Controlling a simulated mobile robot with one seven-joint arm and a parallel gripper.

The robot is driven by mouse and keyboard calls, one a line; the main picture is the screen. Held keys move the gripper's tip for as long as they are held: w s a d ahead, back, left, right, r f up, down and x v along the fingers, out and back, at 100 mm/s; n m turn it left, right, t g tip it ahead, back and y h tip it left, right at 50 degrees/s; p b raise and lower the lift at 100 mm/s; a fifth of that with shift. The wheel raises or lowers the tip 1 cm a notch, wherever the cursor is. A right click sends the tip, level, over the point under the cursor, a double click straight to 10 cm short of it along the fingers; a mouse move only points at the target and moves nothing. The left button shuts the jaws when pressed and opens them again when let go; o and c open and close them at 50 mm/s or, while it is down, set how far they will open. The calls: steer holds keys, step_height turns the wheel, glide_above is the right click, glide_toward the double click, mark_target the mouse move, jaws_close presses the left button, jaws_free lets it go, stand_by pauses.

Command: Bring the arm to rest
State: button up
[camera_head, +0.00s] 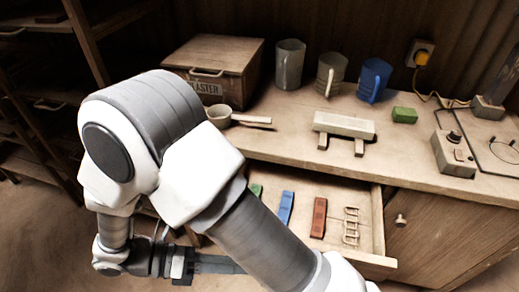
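My arm fills the left and lower middle of the head view, bent at a large white and grey joint. My gripper (220,264) is low in the picture, in front of the drawer side of the bench and partly hidden behind my own arm link. Its dark grey fingers point right. I cannot tell whether they are open or shut, and I see nothing held.
An open drawer (368,217) holds green, blue and red pieces and a wire piece. The bench (283,142) carries a wooden box (226,56), mugs (290,65), a small cup (219,116), a pale block (344,125), a green block (404,115) and a control box (455,154). Shelves stand left.

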steer(key=w+d+r+m+t+y, duration=0.25)
steer(key=d+r+m+y, duration=0.6)
steer(key=m, duration=0.65)
steer(key=w+d+r+m+t+y, duration=0.25)
steer(key=d+r+m+y, duration=0.35)
steer(key=d+r+m, duration=0.55)
step_height(320, 180, up, 14)
steer(key=a+m+p, duration=0.1)
steer(key=m+p, duration=0.1)
steer(key=p, duration=1.1)
steer(key=shift+w+f, duration=0.2)
steer(key=shift+a+m, duration=0.1)
steer(key=shift+m, duration=0.15)
